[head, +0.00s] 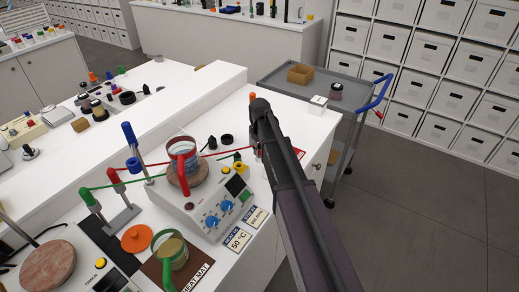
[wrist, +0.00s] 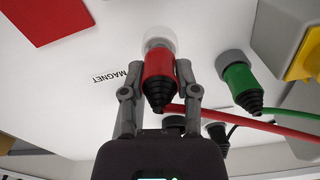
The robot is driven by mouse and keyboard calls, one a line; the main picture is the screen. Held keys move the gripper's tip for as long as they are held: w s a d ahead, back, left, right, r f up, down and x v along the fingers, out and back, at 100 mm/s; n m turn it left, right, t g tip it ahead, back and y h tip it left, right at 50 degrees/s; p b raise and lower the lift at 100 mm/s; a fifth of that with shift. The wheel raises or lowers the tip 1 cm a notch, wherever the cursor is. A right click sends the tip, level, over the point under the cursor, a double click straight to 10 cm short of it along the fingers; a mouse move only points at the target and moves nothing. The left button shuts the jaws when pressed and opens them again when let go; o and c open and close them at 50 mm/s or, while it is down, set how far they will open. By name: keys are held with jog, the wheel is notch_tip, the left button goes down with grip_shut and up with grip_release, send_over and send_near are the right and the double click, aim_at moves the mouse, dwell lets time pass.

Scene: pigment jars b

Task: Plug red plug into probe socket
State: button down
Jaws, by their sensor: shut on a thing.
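In the wrist view my gripper (wrist: 160,66) is shut on the red plug (wrist: 158,84), with one finger on each side of it. The plug has a black ribbed end toward me, and a red cable (wrist: 250,122) runs off to the right. A pale round piece (wrist: 158,38) shows at the plug's far end; I cannot tell whether they touch. In the head view my arm hides most of the gripper and plug. The hotplate unit (head: 207,203) has blue knobs and a dark display. I cannot make out the probe socket for certain.
A green plug (wrist: 238,82) lies right of my gripper, near a grey box with a yellow part (wrist: 303,62). A MAGNET label (wrist: 118,75) is to the left. A beaker (head: 182,153) stands on the hotplate. A grey cart (head: 305,85) stands behind the bench.

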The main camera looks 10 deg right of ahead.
jog(key=shift+r+p, duration=0.7)
jog(key=shift+r, duration=0.25)
jog(key=s, duration=0.5)
jog(key=s+a+r+p, duration=0.1)
jog(key=s, duration=0.4)
jog(key=s+r+p, duration=0.1)
jog(key=s, duration=0.5)
jog(key=shift+a, duration=0.2)
jog(key=shift+f, duration=0.1)
